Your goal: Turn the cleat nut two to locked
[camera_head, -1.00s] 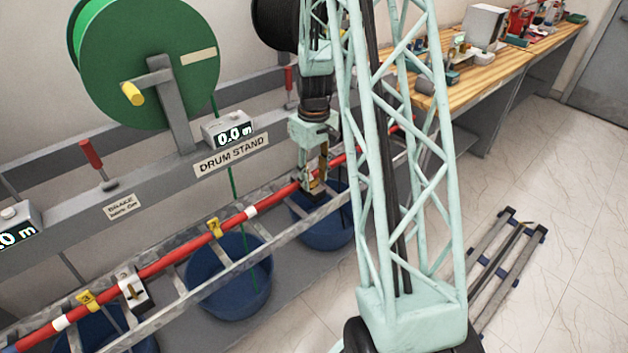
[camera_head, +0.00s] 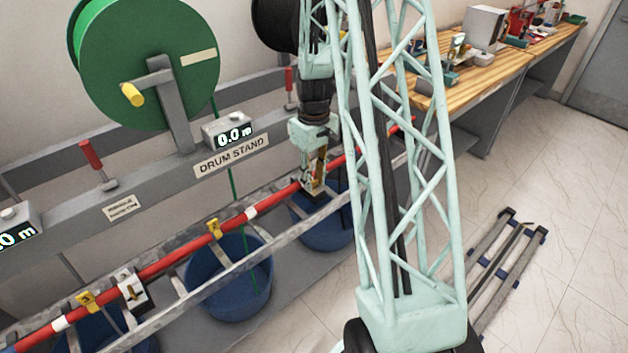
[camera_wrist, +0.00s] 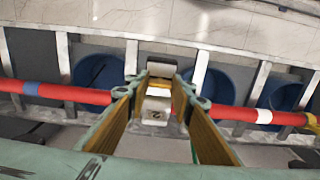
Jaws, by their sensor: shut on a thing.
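My gripper (camera_head: 313,186) reaches down to the red cable (camera_head: 172,259) on the ladder-like tray. In the wrist view its two fingers (camera_wrist: 160,92) stand on either side of a pale cleat (camera_wrist: 157,113) marked 2, over the red cable (camera_wrist: 75,95). The gripper is shut on the cleat's nut, which is mostly hidden between the fingertips, so its exact angle cannot be told. Another pale cleat (camera_head: 133,290) with a brass-coloured nut sits on the cable further left in the head view.
Blue tubs (camera_head: 230,285) stand under the tray rails (camera_head: 270,237). A green cable drum (camera_head: 140,60) and the drum stand (camera_head: 232,157) rise behind. A wooden workbench (camera_head: 480,70) is at the back right. The floor at right holds a small rack (camera_head: 500,265).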

